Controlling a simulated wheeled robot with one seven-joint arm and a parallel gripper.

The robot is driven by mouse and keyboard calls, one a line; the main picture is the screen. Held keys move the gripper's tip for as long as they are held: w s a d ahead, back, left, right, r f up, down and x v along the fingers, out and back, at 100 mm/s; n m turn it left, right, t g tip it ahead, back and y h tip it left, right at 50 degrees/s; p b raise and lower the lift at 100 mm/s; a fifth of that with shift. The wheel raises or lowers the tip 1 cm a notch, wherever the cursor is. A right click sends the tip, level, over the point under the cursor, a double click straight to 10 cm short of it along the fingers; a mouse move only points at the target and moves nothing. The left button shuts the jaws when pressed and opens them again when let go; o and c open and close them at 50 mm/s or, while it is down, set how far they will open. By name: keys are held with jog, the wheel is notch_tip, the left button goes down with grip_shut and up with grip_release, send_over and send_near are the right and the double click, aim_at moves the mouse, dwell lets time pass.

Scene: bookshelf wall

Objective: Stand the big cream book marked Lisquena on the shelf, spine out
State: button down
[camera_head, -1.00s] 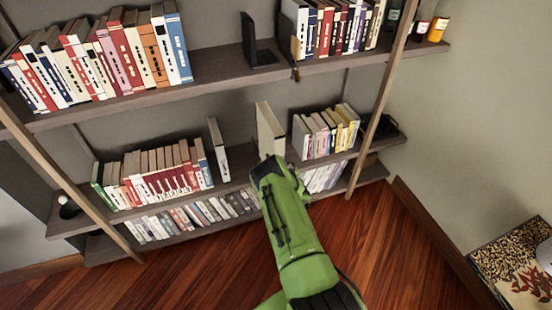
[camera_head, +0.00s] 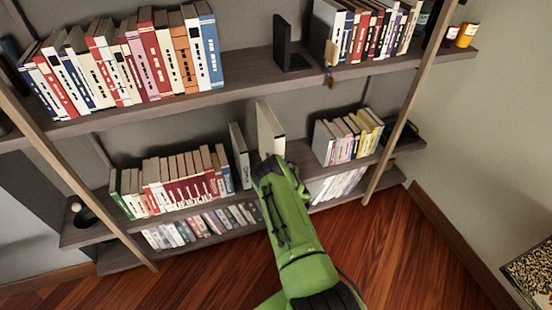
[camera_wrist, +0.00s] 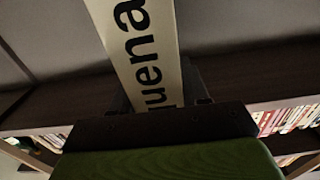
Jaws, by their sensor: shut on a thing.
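The big cream book (camera_head: 268,132) is upright in my gripper (camera_head: 268,165), at the open gap of the middle shelf (camera_head: 300,152). In the wrist view the cream book (camera_wrist: 143,40) shows its spine towards me, with the black letters "uena" readable. My gripper (camera_wrist: 155,120) is shut on the lower part of the book, and its fingers are mostly hidden. I cannot tell whether the book's bottom edge touches the shelf.
A slim grey-white book (camera_head: 240,155) stands close left of the cream book, at the end of a row (camera_head: 175,180). Free shelf room lies to the right, up to another book group (camera_head: 345,138). The upper shelf (camera_head: 255,92) runs above, with a black bookend (camera_head: 284,45).

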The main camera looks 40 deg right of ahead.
notch_tip(320, 180, down, 21)
jog(key=b, duration=2.1)
jog(key=shift+s+d, duration=0.2)
jog(key=shift+s, duration=0.05)
jog(key=shift+r, duration=0.15)
